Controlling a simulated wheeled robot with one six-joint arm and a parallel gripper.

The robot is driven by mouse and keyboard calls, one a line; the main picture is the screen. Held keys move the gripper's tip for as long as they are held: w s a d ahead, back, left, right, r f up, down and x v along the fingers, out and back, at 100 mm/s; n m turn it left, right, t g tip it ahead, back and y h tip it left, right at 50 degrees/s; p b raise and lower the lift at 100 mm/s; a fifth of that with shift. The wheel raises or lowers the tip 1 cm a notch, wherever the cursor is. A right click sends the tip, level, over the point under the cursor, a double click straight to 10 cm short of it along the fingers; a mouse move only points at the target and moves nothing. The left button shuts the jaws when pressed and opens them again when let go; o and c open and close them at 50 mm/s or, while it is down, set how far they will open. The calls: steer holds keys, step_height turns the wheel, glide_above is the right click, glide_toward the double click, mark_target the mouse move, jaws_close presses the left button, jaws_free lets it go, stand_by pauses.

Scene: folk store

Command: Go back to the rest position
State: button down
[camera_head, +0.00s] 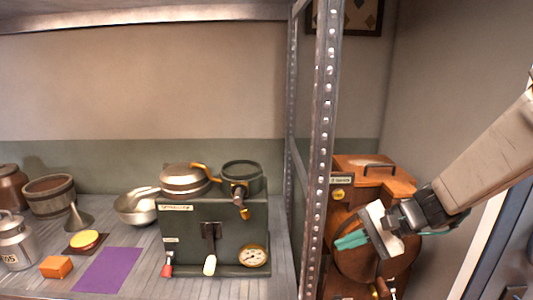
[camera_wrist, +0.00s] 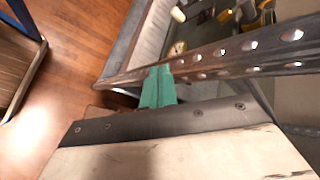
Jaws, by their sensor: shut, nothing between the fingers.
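My gripper (camera_head: 351,241) is at the right of the head view, in front of an orange-brown wooden cabinet and to the right of the metal shelf post. Its teal fingers are together with nothing between them. In the wrist view my gripper (camera_wrist: 158,88) shows its teal fingertips close to the perforated metal post (camera_wrist: 230,55); I cannot tell whether they touch it. No object is held.
The perforated post (camera_head: 321,150) stands left of my gripper. The wooden cabinet (camera_head: 372,175) is behind it. On the shelf are a dark green machine (camera_head: 190,245), a purple mat (camera_head: 108,270), an orange block (camera_head: 56,266) and a silver bowl (camera_head: 135,208). Wooden floor (camera_wrist: 75,45) shows in the wrist view.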

steer(key=s+d+r+n+h, duration=0.2)
steer(key=s+r+n+h, duration=0.1)
steer(key=s, duration=0.4)
steer(key=s+d+r+n+g+h, duration=0.1)
steer(key=s+d+r+n+h, duration=0.1)
steer(key=s, duration=0.6)
steer(key=s+d+r+n+h, duration=0.3)
steer(key=s+h, duration=0.2)
steer(key=s, duration=0.3)
steer(key=shift+d+r+n+g, duration=0.25)
steer(key=shift+r+n+g, duration=0.05)
steer(key=shift+r, duration=0.1)
